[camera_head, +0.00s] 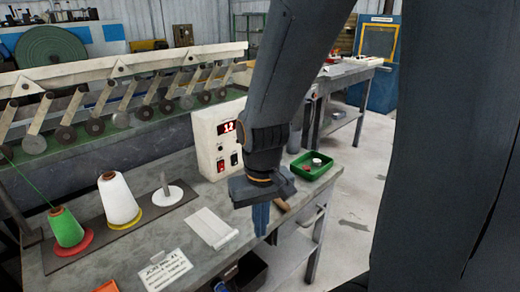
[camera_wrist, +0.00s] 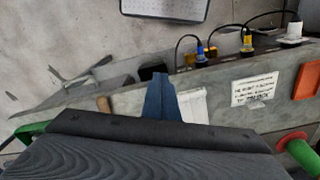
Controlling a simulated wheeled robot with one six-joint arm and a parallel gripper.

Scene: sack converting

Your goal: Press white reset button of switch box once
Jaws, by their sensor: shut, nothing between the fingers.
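A cream box (camera_head: 206,143) with a red lit display stands at the back of the grey table, left of my arm. Its front face shows a small dark knob, a red switch and a black switch. I cannot make out a white reset button on it, and my arm covers its right side. My gripper (camera_head: 261,220) points down near the table's right front edge, in front of the box and apart from it. Its blue fingers are together and empty; they also show in the wrist view (camera_wrist: 162,98). The box is not seen in the wrist view.
A green tray (camera_head: 323,172) with small items lies right of my gripper. A white pad (camera_head: 211,228), a printed card (camera_head: 165,269) and thread cones (camera_head: 118,198) lie to the left. Corded plugs (camera_wrist: 200,52) show beyond the table edge.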

